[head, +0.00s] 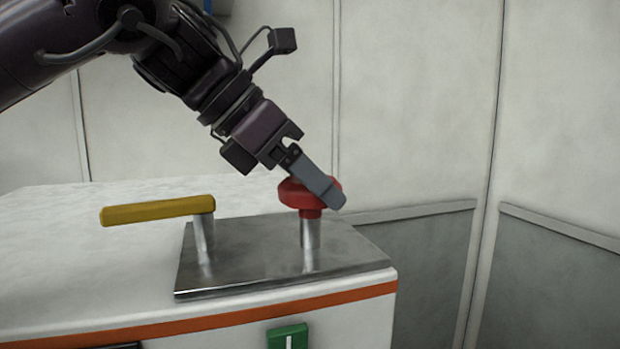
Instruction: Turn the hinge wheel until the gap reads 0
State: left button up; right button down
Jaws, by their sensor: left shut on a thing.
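A red hinge wheel (297,196) stands on a short metal post at the right of a steel plate (262,268). My left gripper (325,192) comes down from the upper left at a slant and is shut on the red wheel. Its near finger covers part of the wheel's right side, and the far finger is hidden. No gap reading can be made out; a green block (288,337) with a white mark shows at the bottom edge, cut off. My right gripper is not in the head view.
A yellow lever handle (158,211) on a metal post stands at the left of the plate and points left. The white cabinet (60,270) has an orange stripe along its front edge. Pale wall panels stand behind and to the right.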

pick_arm(q)
jog(key=shift+n+t, duration=0.4)
jog(key=shift+n, duration=0.1)
jog(key=n+t+y, duration=0.1)
jog(key=n+t, duration=0.1)
jog(key=n, duration=0.1)
jog(key=shift+y, duration=0.3)
jog(key=n+t+y, duration=0.1)
jog(key=n+y, duration=0.1)
jog(key=n, duration=0.1)
jog(key=shift+n+t, duration=0.3)
jog(key=shift+t, duration=0.1)
jog(key=n+t+y, duration=0.1)
jog(key=n+y, duration=0.2)
jog(key=n, duration=0.1)
jog(key=shift+n+t+y, duration=0.3)
jog(key=shift+n+y, duration=1.2)
jog(key=shift+n, duration=0.6)
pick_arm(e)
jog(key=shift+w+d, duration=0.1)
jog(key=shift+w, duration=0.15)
pick_arm(q)
jog(key=o, duration=1)
